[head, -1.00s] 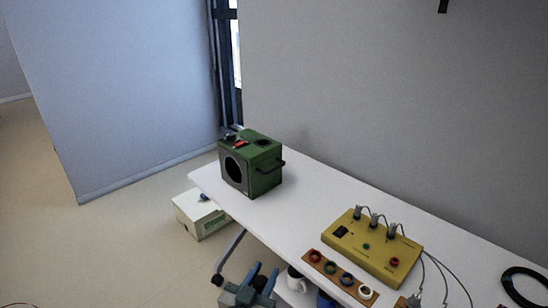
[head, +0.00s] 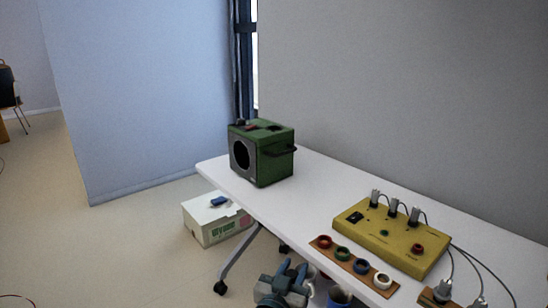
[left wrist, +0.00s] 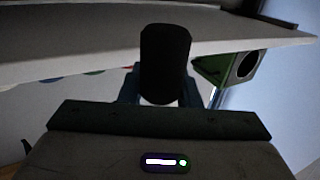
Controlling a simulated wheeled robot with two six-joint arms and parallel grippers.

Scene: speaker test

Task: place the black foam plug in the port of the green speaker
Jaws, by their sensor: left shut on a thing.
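The green speaker (head: 276,163) stands upright at the far left end of the white table, with a dark round opening in its front face. It also shows in the left wrist view (left wrist: 212,70), upside down at the right, its round opening visible. My left gripper (head: 285,278) is low in front of the table's front edge, well apart from the speaker. In the left wrist view it is shut on the black foam plug (left wrist: 165,60), a dark rounded cylinder. I cannot make out the plug in the head view. My right gripper is not in view.
A yellow box (head: 385,240) with cables stands on the white table (head: 318,190). A brown strip (head: 347,258) with several coloured rings lies in front of it. A white carton (head: 212,222) is on the floor. Tabletop beside the speaker is clear.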

